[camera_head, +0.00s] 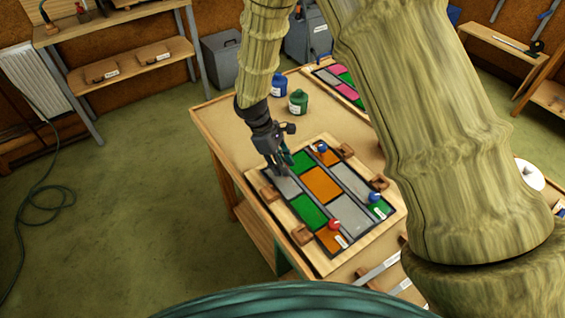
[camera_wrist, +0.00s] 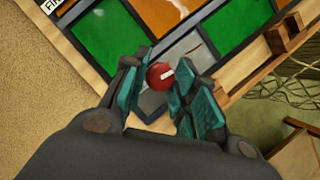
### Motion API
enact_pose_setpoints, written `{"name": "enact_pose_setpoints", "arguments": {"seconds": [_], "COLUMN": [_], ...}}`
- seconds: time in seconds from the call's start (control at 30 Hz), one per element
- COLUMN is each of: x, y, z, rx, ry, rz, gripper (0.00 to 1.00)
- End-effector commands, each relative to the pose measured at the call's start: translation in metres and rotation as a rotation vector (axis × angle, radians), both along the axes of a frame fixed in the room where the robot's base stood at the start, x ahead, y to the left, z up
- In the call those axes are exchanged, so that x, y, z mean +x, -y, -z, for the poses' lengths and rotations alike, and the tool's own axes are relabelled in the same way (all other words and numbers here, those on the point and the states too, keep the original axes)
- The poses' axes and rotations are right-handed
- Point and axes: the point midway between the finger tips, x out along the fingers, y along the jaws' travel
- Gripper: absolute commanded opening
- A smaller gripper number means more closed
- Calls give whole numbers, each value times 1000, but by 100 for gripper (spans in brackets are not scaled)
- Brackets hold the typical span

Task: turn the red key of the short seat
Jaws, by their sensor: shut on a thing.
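The leaded panel (camera_head: 334,172) lies on the workbench, with orange, green and grey panes in dark strips inside a wooden frame. My gripper (camera_head: 283,168) reaches down over a grey pane at its far left corner. In the wrist view my gripper (camera_wrist: 165,84) is shut on a red key (camera_wrist: 160,75) with a pale bar on top, above a grey pane (camera_wrist: 183,48). In the head view this key is hidden by the fingers. Another red key (camera_head: 333,224) stands at the near corner beside a white label. I cannot read which seat is the short one.
Blue keys stand at the panel's back (camera_head: 322,147) and right (camera_head: 375,197). Brown wooden blocks (camera_head: 302,235) sit along the frame. A green jar (camera_head: 298,102) and a blue jar (camera_head: 279,86) stand behind. The bench top (camera_head: 232,120) left of the jars is clear.

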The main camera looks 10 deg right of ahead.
Motion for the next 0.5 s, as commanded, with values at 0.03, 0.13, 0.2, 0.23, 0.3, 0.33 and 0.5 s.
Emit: {"name": "enact_pose_setpoints", "arguments": {"seconds": [0.03,0.13,0.2,0.23,0.3,0.33,0.5], "x": [0,0,0,0,0,0,0], "y": [1,1,1,1,1,1,1], "z": [0,0,0,0,0,0,0], "rx": [-2,-1,-1,-1,-1,-1,-1], "ry": [-1,0,0,0,0,0,0], "rz": [-17,-46,-59,-63,-69,-71,-74], "gripper": [4,4,4,4,4,4,4]}}
